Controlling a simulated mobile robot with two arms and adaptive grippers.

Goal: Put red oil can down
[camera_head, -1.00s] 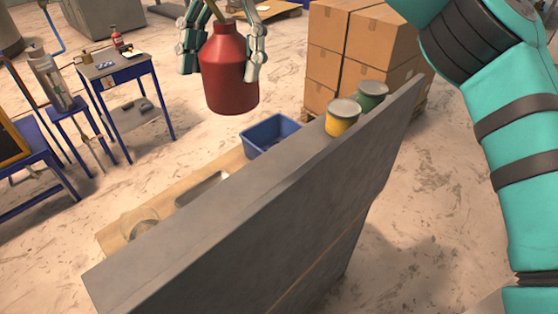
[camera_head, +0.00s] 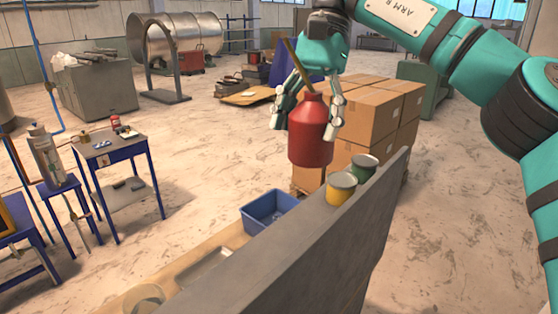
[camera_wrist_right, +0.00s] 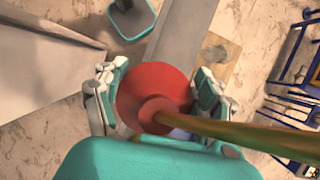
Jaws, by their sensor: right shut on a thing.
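The red oil can (camera_head: 310,138) has a rounded body and a long thin yellowish spout that points up. My right gripper (camera_head: 308,110) is shut on the can, with fingers on both sides of it, and holds it upright. The can appears in the air near the far end of the grey panel (camera_head: 340,235), left of its top edge. The right wrist view shows the red can (camera_wrist_right: 150,92) from above between the fingers (camera_wrist_right: 155,98), with its spout toward the lower right. My left gripper is not in view.
A yellow can (camera_head: 341,190) and a green can (camera_head: 364,167) stand by the panel's far end. A blue bin (camera_head: 270,212) and a grey tray (camera_head: 205,268) sit on a wooden surface (camera_head: 150,283) behind the panel. Cardboard boxes (camera_head: 372,110) are stacked beyond. A small blue table (camera_head: 122,153) stands left.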

